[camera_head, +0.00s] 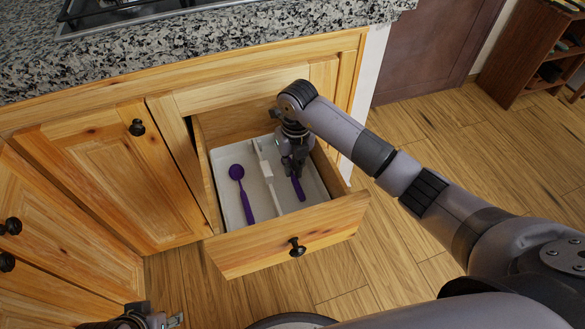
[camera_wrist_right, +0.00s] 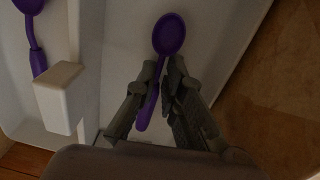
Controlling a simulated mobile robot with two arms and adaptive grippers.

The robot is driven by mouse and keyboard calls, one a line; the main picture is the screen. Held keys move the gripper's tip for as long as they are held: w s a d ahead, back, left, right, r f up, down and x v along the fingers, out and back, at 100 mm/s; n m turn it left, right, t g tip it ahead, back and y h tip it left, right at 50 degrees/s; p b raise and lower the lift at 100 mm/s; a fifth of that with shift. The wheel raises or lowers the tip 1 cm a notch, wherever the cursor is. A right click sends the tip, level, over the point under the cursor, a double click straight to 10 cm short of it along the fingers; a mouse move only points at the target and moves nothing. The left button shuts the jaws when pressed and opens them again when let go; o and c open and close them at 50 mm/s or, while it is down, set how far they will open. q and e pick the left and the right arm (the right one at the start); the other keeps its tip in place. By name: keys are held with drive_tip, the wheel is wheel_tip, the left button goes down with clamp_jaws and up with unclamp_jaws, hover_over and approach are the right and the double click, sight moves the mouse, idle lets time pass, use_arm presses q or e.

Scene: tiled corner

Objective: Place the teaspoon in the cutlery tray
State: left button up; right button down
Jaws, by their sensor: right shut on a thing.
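The white cutlery tray (camera_head: 222,160) lies in the open drawer and has a divider down its middle. My right gripper (camera_head: 294,170) is inside the tray's right compartment, shut on the handle of a purple teaspoon (camera_head: 298,189). In the right wrist view the teaspoon's bowl (camera_wrist_right: 169,35) points away from my right fingers (camera_wrist_right: 165,85), which close around its handle. I cannot tell whether the spoon touches the tray floor. My left gripper (camera_head: 150,321) shows only partly at the bottom edge of the head view, and its jaws are unclear.
Another purple spoon (camera_head: 237,173) lies in the tray's left compartment. A white block (camera_wrist_right: 60,98) stands up on the divider. The wooden drawer front (camera_head: 285,240) surrounds the near side. The granite counter (camera_head: 200,50) overhangs behind the drawer.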

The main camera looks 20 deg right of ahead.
use_arm(q)
drive_tip(key=shift+w, duration=0.15)
use_arm(e)
drive_tip(key=shift+f, duration=0.2)
drive_tip(key=c, duration=1.7)
unclamp_jaws()
use_arm(q)
drive_tip(key=shift+w+d, duration=0.1)
use_arm(e)
drive_tip(key=shift+r, duration=0.1)
drive_tip(key=shift+w+r, duration=0.1)
drive_tip(key=shift+r, duration=0.25)
use_arm(q)
drive_tip(key=p, duration=0.1)
drive_tip(key=f+p, duration=0.1)
drive_tip(key=shift+w+f+p, duration=0.1)
drive_tip(key=shift+w+p, duration=0.15)
drive_tip(key=shift+p, duration=0.1)
use_arm(e)
wheel_tip(320, 180, up, 11)
drive_tip(key=shift+d+r, duration=0.2)
drive_tip(key=shift+d, duration=0.1)
